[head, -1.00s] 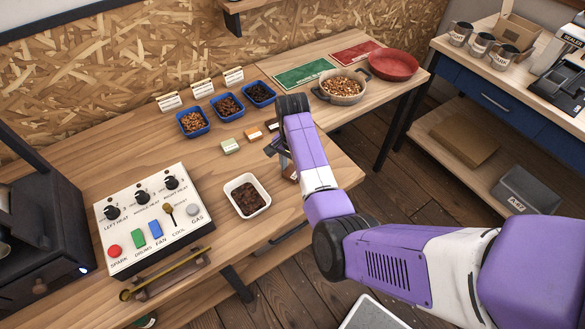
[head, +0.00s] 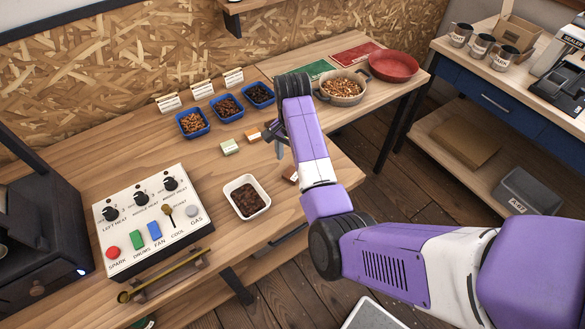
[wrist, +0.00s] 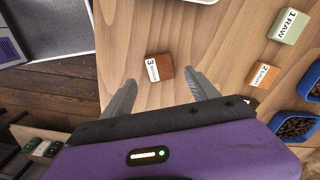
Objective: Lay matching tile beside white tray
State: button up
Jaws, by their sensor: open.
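The white tray (head: 264,207) holds dark brown beans and stands on the bench right of the control panel. Its edge shows at the top of the wrist view (wrist: 200,1). A brown tile marked 3 (wrist: 160,68) lies flat on the wood. In the head view the brown tile (head: 290,174) is partly covered by my arm. A green tile marked 1 RAW (wrist: 289,25) and an orange tile marked 2 (wrist: 263,73) lie further right. My gripper (wrist: 163,82) is open and empty, with the brown tile ahead between its fingertips. In the head view my arm hides most of the gripper.
Blue trays of beans (head: 228,107) with label cards stand at the back. A control panel (head: 150,218) is at left. A pan of beans (head: 342,88), a red bowl (head: 393,65) and a green mat (head: 307,70) lie at back right. Bare wood surrounds the white tray.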

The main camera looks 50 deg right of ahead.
aim_at(293, 173)
notch_tip(293, 173, up, 6)
jog(key=p, duration=0.1)
jog(key=shift+r, duration=0.25)
